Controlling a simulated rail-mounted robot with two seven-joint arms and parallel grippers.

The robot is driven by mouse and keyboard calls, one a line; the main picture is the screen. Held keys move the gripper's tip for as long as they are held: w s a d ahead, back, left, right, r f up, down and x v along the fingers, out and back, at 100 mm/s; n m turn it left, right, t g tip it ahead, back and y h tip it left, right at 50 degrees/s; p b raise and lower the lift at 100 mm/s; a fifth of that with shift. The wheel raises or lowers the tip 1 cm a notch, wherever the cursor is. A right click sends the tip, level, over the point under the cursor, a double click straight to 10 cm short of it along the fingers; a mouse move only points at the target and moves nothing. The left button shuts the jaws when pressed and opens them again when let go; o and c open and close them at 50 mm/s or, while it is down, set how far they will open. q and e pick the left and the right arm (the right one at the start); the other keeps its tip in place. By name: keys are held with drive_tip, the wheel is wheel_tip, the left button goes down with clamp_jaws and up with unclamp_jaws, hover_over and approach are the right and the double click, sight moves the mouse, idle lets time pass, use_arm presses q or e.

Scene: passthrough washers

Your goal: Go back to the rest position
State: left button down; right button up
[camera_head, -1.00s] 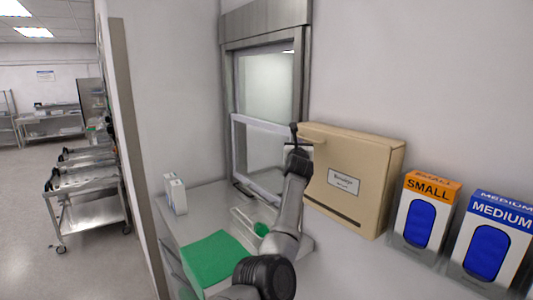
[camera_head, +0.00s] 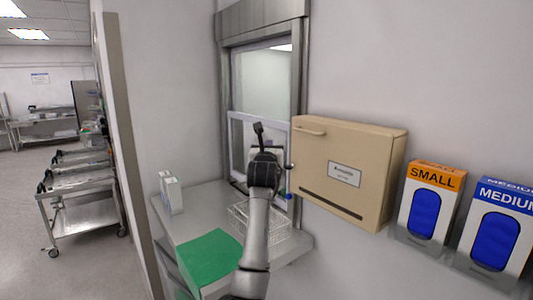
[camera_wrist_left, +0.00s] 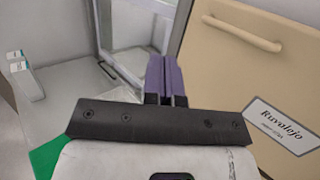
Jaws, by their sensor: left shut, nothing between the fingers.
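My left gripper (camera_head: 259,130) is raised in front of the pass-through window (camera_head: 262,95), just left of the beige wall cabinet (camera_head: 345,170). In the left wrist view its two purple fingers (camera_wrist_left: 166,78) are closed together with nothing between them. The cabinet with its handle (camera_wrist_left: 243,33) is close on the right of the fingers, and I see no contact. My right gripper is not in view.
A steel counter (camera_head: 190,225) below the window holds a green mat (camera_head: 210,257), a wire basket (camera_head: 272,222) partly behind my arm, and small white boxes (camera_head: 172,192). Glove boxes (camera_head: 425,210) hang on the right wall. A cart (camera_head: 85,200) stands in the room at left.

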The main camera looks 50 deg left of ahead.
use_arm(q)
drive_tip(key=shift+s+f, duration=0.1)
drive_tip(key=shift+s, duration=0.35)
